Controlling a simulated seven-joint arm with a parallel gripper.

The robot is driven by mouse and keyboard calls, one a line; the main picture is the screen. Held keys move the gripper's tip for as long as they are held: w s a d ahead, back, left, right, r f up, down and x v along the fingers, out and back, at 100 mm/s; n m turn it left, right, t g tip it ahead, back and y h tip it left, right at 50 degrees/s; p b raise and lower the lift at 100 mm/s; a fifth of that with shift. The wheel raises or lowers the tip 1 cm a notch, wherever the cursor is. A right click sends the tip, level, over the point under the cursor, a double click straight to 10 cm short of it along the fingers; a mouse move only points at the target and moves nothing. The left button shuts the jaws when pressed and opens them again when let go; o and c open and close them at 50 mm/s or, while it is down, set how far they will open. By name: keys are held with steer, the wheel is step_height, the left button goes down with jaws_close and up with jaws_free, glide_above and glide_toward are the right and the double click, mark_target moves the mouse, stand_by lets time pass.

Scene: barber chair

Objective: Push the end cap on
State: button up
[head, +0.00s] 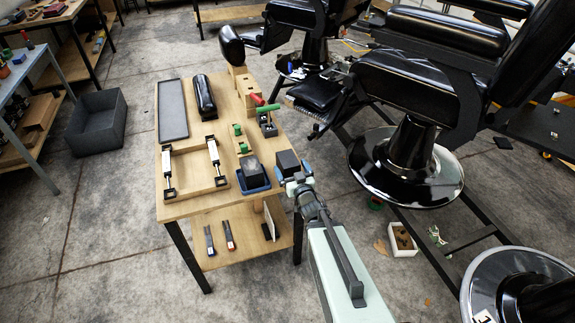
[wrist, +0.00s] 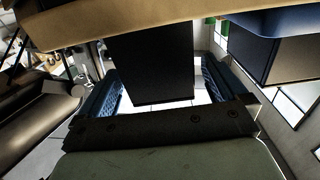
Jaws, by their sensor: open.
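My gripper (head: 297,182) is at the right edge of the wooden table (head: 183,208). In the wrist view its two blue fingers (wrist: 160,92) are apart, with a dark block (wrist: 150,65) showing between them; I cannot tell whether they touch it. A black block (head: 287,160) also shows just beyond the gripper in the head view. I cannot tell for certain which part is the end cap. A black pad (head: 252,170) sits in a blue tray (head: 256,188) left of the gripper; they also show at right in the wrist view.
Barber chairs (head: 410,150) stand close on the right.

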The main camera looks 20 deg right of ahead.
mark_target(288, 162)
steer(key=shift+w, duration=1.95)
steer(key=c, duration=1.2)
